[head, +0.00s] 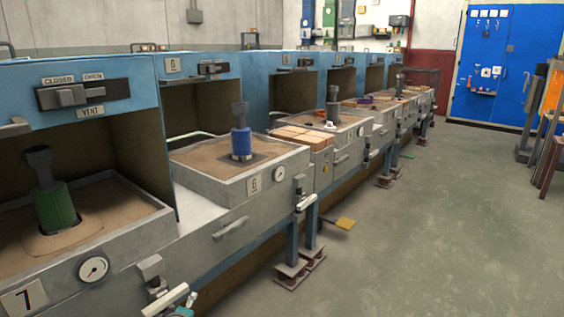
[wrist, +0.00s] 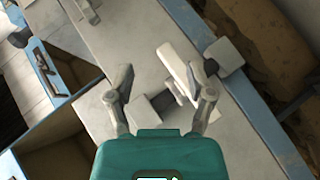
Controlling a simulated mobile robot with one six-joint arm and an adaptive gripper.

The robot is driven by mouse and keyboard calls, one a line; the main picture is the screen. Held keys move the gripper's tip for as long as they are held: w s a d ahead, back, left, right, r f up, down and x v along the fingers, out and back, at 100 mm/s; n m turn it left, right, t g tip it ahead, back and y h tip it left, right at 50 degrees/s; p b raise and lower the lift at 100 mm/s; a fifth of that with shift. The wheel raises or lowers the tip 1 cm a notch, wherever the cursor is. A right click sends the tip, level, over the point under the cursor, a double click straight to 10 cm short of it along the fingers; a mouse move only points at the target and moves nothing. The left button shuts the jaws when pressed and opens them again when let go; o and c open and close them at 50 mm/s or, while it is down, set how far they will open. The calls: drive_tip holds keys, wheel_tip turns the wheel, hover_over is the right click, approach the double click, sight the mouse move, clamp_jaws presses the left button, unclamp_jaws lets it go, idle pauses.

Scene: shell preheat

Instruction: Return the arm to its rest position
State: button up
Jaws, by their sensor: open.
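My gripper (wrist: 166,80) is open in the wrist view, with its two fingers spread apart and nothing held between them. A white lever handle (wrist: 178,66) on the grey machine front lies near and partly between the fingertips. I cannot tell whether a finger touches it. In the head view, only a teal bit of my gripper (head: 184,312) shows at the bottom edge, close beside the white handle (head: 166,299) of station 7. The rest of my arm is hidden from the head view.
Station 7 holds a green cylinder (head: 56,205) in a sand bed, beside a gauge (head: 93,269). Station 6 holds a blue cylinder (head: 241,143). A yellow pedal (head: 345,223) sits low in front. The grey floor (head: 430,240) to the right is clear.

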drive_tip(key=w+d+f+m+g+h+p, duration=0.1)
drive_tip(key=w+d+m+g+h, duration=0.1)
drive_tip(key=d, duration=0.4)
drive_tip(key=w+d+f+m+g+h+p, duration=0.1)
drive_tip(key=w+d+m, duration=0.15)
drive_tip(key=d, duration=0.35)
drive_tip(key=s+d+m+g+y+p, duration=0.1)
drive_tip(key=d+m+g+p, duration=0.15)
drive_tip(key=d, duration=0.75)
drive_tip(key=s+d+m+g+p, duration=0.15)
drive_tip(key=d+m+g, duration=0.25)
drive_tip(key=d, duration=0.6)
drive_tip(key=s+d+m+g+y+p, duration=0.15)
drive_tip(key=d+m+g, duration=0.25)
drive_tip(key=d, duration=0.6)
wheel_tip(320, 180, up, 38)
drive_tip(key=p, duration=3.8)
drive_tip(key=shift+a+f+h, duration=0.15)
drive_tip(key=shift+h, duration=0.2)
drive_tip(key=shift+w+t, duration=0.1)
drive_tip(key=shift+t, duration=0.15)
drive_tip(key=shift+c, duration=0.8)
